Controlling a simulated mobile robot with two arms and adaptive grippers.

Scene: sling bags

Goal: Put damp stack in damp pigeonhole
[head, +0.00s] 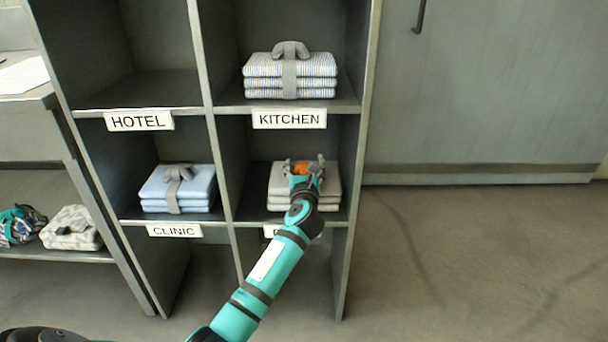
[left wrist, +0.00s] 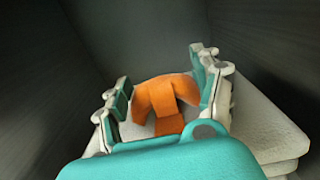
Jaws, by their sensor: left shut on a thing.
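The damp stack (head: 276,185) is a pale grey-beige pile of folded cloth with an orange knotted strap on top. It is inside the lower right pigeonhole and appears to rest on its shelf. The label (head: 269,231) below that pigeonhole is mostly hidden by my arm; only its first letter, seemingly a D, shows. My left gripper (head: 304,168) is shut on the stack's orange knot (head: 302,168). In the left wrist view the fingers (left wrist: 166,95) stand either side of the orange knot (left wrist: 165,98), with the stack (left wrist: 262,130) below. My right gripper is out of view.
A striped stack (head: 290,78) sits above the KITCHEN label (head: 289,119). A blue stack (head: 178,187) sits above the CLINIC label (head: 174,231). The pigeonhole above the HOTEL label (head: 139,122) looks empty. Patterned bundles (head: 71,228) lie on a low shelf at left. Floor at right is clear.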

